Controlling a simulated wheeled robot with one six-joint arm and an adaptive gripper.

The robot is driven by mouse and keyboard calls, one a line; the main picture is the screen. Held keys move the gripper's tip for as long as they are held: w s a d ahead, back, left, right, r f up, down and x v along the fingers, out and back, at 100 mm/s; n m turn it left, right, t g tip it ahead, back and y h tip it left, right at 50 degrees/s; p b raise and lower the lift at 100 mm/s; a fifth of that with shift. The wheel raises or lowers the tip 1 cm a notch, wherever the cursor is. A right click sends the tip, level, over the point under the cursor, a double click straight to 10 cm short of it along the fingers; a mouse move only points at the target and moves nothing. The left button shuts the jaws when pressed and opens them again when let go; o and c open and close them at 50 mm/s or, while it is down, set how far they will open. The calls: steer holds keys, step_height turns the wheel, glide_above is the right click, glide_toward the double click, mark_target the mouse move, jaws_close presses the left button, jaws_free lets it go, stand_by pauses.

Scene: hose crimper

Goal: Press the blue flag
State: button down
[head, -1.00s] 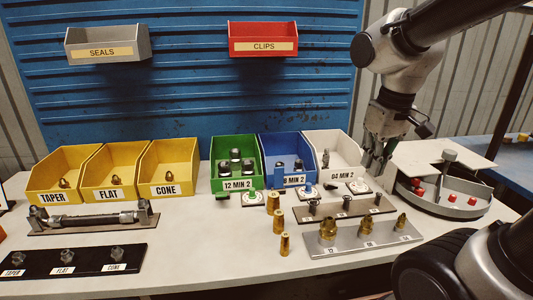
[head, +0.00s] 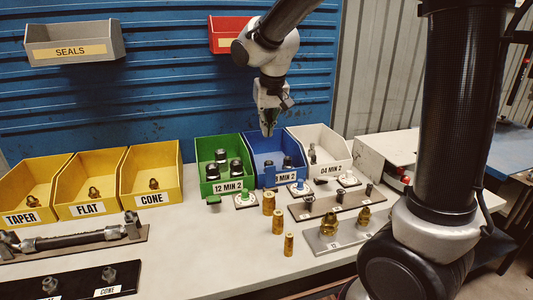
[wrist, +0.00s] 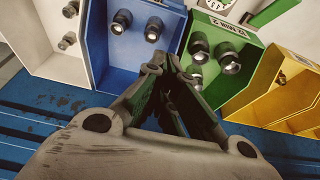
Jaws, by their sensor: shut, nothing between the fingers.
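A blue button (head: 298,187) sits on a white plate just right of that bin's front. My gripper (head: 267,132) is shut and empty, pointing down above the back part of the blue bin, apart from the flag. In the wrist view my gripper (wrist: 160,68) is in front of the blue bin (wrist: 128,60), with dark fittings inside; the flag is not seen there.
The green bin (head: 219,162) stands left of the blue one, the white bin (head: 322,150) right. Brass fittings (head: 278,220) and a fitting rack (head: 325,205) stand in front. The blue louvred panel (head: 120,110) is close behind. A red clips bin (head: 226,36) hangs on it.

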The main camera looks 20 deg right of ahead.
mark_target(270, 177)
step_height(270, 177, down, 9)
steer(key=shift+s+f, duration=0.2)
steer(key=shift+s, duration=0.2)
